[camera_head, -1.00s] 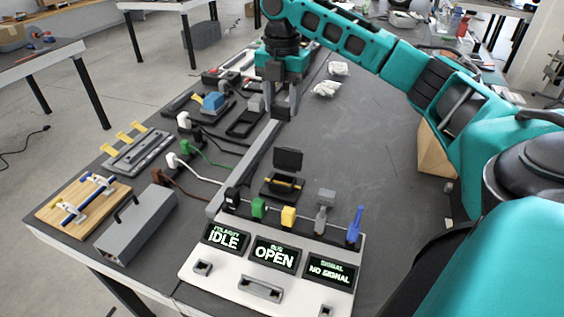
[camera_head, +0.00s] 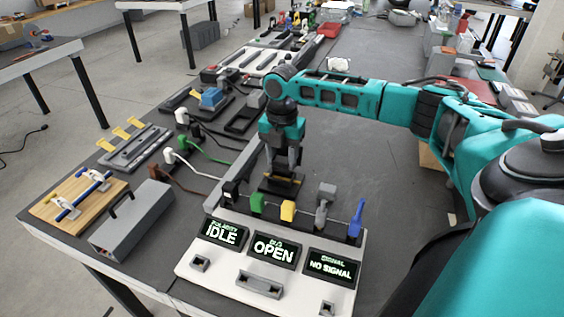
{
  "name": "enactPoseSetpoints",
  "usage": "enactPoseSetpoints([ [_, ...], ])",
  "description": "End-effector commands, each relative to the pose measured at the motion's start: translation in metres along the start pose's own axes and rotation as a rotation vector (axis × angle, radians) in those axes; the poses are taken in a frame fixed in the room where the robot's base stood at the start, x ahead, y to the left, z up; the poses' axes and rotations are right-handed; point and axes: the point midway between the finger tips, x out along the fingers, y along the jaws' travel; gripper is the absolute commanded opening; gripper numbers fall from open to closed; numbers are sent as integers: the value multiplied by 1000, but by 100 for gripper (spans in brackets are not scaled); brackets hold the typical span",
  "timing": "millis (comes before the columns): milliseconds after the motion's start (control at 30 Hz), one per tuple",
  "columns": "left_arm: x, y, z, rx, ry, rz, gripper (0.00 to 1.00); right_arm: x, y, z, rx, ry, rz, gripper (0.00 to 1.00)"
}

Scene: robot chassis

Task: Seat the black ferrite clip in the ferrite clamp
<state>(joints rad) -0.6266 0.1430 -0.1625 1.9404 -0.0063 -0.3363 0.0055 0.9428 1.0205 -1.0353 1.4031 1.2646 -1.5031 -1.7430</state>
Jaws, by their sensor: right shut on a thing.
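The ferrite clamp (camera_head: 283,185) is a small dark block with a yellow strip, on the table just behind the white panel. My right gripper (camera_head: 287,167) points down directly over it. The gripper is shut on a small dark thing, which I take to be the black ferrite clip; it is mostly hidden between the fingers. I cannot tell whether it touches the clamp. The clamp's dark upright part is hidden behind the gripper. My left gripper is not in view.
A white panel (camera_head: 215,287) with lit displays stands in front, with several coloured plugs along its back edge. A grey bar (camera_head: 240,165) and cables lie left of the clamp. A grey box (camera_head: 133,222) stands further left. The table to the right is mostly clear.

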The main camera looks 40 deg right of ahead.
Motion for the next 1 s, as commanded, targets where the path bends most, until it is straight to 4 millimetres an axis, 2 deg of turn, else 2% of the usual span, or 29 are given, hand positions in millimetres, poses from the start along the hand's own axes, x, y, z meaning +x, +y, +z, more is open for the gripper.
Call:
enactPoseSetpoints([
  [33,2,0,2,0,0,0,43,11,0,0,1,1,-1,9],
  [167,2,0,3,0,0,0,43,24,0,0,1,0,0,9],
  [500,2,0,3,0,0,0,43,27,0,0,1,0,1,9],
  [967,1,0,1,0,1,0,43,41,0,-1,-1,2,-2,9],
  [1000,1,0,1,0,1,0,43,42,-1,-2,-2,3,-3,49],
])
